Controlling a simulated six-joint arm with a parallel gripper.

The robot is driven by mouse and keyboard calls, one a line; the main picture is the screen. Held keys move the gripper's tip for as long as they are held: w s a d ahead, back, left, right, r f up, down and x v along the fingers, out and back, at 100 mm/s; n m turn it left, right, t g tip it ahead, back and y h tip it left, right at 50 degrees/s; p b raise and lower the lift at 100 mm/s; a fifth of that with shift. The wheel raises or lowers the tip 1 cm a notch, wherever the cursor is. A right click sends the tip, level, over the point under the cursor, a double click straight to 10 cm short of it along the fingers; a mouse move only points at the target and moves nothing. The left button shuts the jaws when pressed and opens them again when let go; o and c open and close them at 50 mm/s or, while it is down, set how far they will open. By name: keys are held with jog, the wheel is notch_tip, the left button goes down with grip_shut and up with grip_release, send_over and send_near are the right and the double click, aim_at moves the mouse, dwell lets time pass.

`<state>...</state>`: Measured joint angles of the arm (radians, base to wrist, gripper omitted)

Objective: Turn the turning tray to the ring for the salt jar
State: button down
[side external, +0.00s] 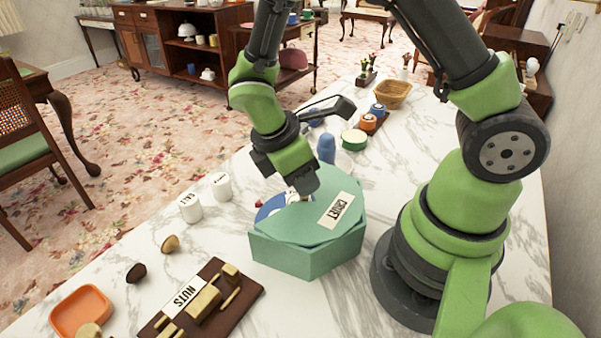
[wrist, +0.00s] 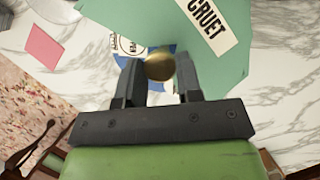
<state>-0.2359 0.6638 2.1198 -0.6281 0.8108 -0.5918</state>
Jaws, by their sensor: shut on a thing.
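A green many-sided box (side external: 305,255) labelled CRUET stands on the marble counter, left of my base. Through an opening in its top shows part of the turning tray (side external: 268,207), blue with white and some red. In the wrist view the tray (wrist: 117,61) shows blue with a white round label, too small to read surely. My gripper (side external: 303,195) reaches down at this opening, shut on a brass knob (wrist: 160,66); its fingers hide part of the tray. The white salt jar (side external: 190,207), marked SALT, stands upright on the counter left of the box, apart from it.
A second white jar (side external: 221,187) stands beside the salt jar. A brown NUTS board (side external: 207,306) and an orange dish (side external: 81,310) lie at the front left. A blue bottle-like thing (side external: 326,149), a green-topped tin (side external: 354,140) and a basket (side external: 393,94) stand behind the box.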

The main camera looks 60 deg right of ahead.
jog(key=shift+s+a+n+t+h, duration=0.1)
jog(key=shift+n+t+h, duration=0.4)
jog(key=shift+n, duration=1.5)
jog(key=shift+s+n+t, duration=0.1)
jog(key=shift+n+t, duration=0.8)
jog(key=shift+n, duration=1)
jog(key=shift+s+n+t+y, duration=0.1)
jog(key=shift+n+t+y, duration=0.4)
jog(key=shift+n, duration=1.4)
jog(key=shift+n+t, duration=0.7)
jog(key=shift+n, duration=0.6)
jog(key=shift+s+n, duration=0.1)
jog(key=shift+n, duration=0.5)
jog(key=c, duration=0.8)
grip_release()
